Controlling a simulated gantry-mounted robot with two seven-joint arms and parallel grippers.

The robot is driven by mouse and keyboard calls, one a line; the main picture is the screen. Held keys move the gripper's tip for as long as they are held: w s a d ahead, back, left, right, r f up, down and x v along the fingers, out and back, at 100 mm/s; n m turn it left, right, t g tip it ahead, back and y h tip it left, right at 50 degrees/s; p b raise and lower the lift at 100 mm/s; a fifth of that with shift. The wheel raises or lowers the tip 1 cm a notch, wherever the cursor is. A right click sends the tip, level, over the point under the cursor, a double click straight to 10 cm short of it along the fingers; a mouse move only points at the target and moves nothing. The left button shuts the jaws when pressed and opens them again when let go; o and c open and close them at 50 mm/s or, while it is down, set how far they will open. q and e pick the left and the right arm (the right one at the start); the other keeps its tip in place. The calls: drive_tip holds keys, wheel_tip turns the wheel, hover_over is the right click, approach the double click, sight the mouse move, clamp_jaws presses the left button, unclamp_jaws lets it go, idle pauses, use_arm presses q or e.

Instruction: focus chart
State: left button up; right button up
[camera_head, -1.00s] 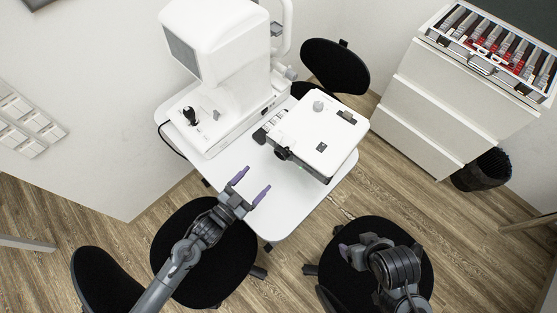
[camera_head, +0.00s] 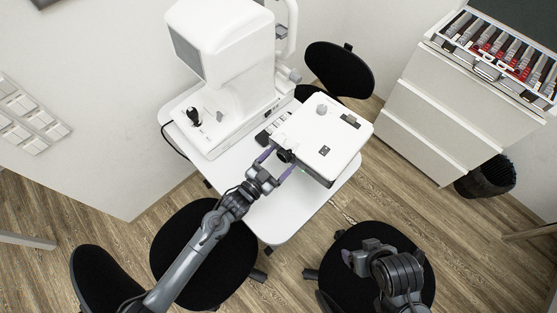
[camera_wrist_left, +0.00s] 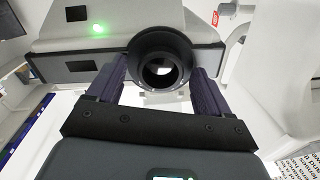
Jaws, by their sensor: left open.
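The chart projector (camera_head: 325,130) is a white box on the white table (camera_head: 290,215). Its black round lens (camera_head: 285,155) faces the front left. In the left wrist view the lens (camera_wrist_left: 161,71) is ahead, with a green light (camera_wrist_left: 98,28) on the projector face to its left. My left gripper (camera_head: 279,163) is open, with purple fingers on either side of the lens; contact cannot be told. My right gripper (camera_head: 358,256) is at the lower right over a black stool, apart from the table; its jaw state is unclear. The chart image itself is not seen in the head view.
A large white eye-test machine (camera_head: 225,60) with a black joystick (camera_head: 193,117) stands on the table's left. Black stools (camera_head: 205,250) stand in front. A white drawer cabinet (camera_head: 440,110) with a lens case (camera_head: 500,50) and a black bin (camera_head: 487,177) are at right.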

use_arm(q)
drive_tip(key=c, duration=1)
drive_tip(key=m, duration=0.4)
drive_tip(key=shift+m, duration=0.4)
drive_tip(key=shift+c, duration=0.2)
drive_tip(key=o, duration=1)
drive_tip(key=shift+o, duration=0.2)
drive_tip(key=shift+s, duration=0.1)
drive_tip(key=v, duration=1)
drive_tip(key=shift+s+a, duration=0.2)
drive_tip(key=shift+a, duration=0.1)
